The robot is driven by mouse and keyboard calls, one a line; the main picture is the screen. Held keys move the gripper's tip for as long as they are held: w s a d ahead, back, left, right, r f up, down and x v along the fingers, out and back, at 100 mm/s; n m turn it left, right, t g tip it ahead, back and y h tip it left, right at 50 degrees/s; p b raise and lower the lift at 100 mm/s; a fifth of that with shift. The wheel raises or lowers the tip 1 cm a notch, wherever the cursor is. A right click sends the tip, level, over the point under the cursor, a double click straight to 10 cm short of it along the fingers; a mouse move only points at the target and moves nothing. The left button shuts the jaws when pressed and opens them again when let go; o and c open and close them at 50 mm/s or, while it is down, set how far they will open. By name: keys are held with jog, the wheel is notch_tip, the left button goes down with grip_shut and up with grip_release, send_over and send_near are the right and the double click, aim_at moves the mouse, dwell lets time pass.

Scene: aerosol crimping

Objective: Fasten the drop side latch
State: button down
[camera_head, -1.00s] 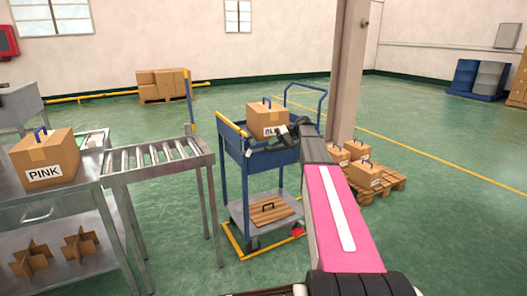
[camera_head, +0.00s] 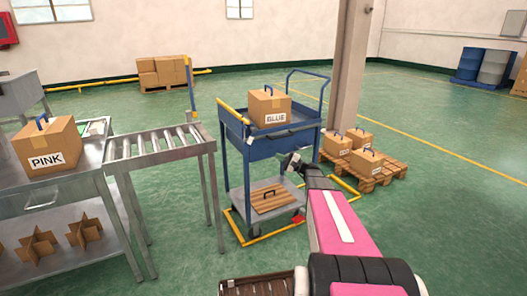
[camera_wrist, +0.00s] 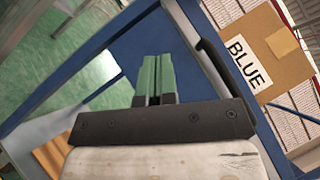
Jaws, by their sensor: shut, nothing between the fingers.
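The blue cart (camera_head: 285,142) stands in the middle of the head view, with a blue side panel around its upper deck. My gripper (camera_head: 290,163) is low at the near right of that panel, partly hidden by my wrist. In the wrist view my green fingers (camera_wrist: 156,75) are shut together with nothing between them. A dark bar (camera_wrist: 222,65), possibly the latch lever, runs close to the right of the fingers. I cannot tell whether it touches them, or whether the latch is fastened.
A carton marked BLUE (camera_head: 269,108) sits on the cart's upper deck. A roller conveyor (camera_head: 160,143) is to the left, beside a bench with a PINK carton (camera_head: 47,147). A pallet (camera_head: 385,172) with cartons stands right.

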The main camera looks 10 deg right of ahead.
jog(key=shift+s+a+r+x, duration=0.2)
jog(key=shift+s+x, duration=0.2)
jog(key=shift+x, duration=1.7)
jog(key=shift+s+a+r+x, duration=0.15)
jog(key=shift+s+x, duration=0.25)
jog(key=shift+x, duration=1.7)
jog(key=shift+s+a+r+x, duration=0.15)
jog(key=shift+s+x, duration=0.25)
jog(key=shift+x, duration=1.65)
